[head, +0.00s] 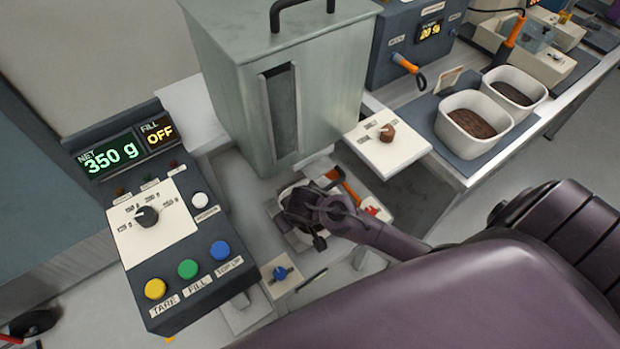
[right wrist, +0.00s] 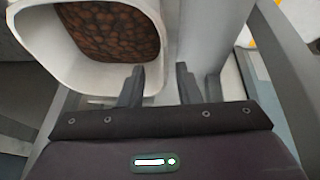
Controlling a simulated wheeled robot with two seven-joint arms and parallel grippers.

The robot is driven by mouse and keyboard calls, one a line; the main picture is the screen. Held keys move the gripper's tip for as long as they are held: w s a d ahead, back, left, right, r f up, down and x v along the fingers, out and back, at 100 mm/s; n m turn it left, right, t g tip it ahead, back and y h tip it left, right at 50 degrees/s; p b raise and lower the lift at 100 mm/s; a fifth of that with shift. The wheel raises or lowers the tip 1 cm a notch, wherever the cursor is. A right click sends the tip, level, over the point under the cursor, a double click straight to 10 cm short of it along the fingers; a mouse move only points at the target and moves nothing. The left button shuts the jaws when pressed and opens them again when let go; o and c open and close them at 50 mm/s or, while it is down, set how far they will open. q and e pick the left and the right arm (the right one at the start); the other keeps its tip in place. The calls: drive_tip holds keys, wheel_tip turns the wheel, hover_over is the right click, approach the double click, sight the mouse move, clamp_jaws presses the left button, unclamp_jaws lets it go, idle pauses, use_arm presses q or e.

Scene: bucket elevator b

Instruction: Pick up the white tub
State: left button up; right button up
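A white tub (right wrist: 62,62) with brown, bean-like contents fills the upper left of the right wrist view. In the head view it sits under the grey-green hopper, mostly hidden by my right gripper (head: 318,208). In the right wrist view my right gripper (right wrist: 160,70) has its two fingers apart. One finger is over the tub's near right rim and the other is outside it, with the wall between them. I cannot tell whether either finger touches the wall. My left gripper is not in view.
The metal hopper (head: 285,85) stands over the tub. A control panel (head: 160,215) reading 350 g and FILL OFF is at left. Two more white tubs (head: 470,128) (head: 522,92) with brown contents stand on a dark mat at right. A white knob box (head: 385,150) sits beside the hopper.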

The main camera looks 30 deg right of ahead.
drive_tip(key=shift+w+f, duration=0.2)
drive_tip(key=shift+f, duration=0.5)
drive_tip(key=shift+x, duration=2.35)
drive_tip(key=shift+a, duration=0.15)
clamp_jaws()
drive_tip(key=shift+w, duration=0.1)
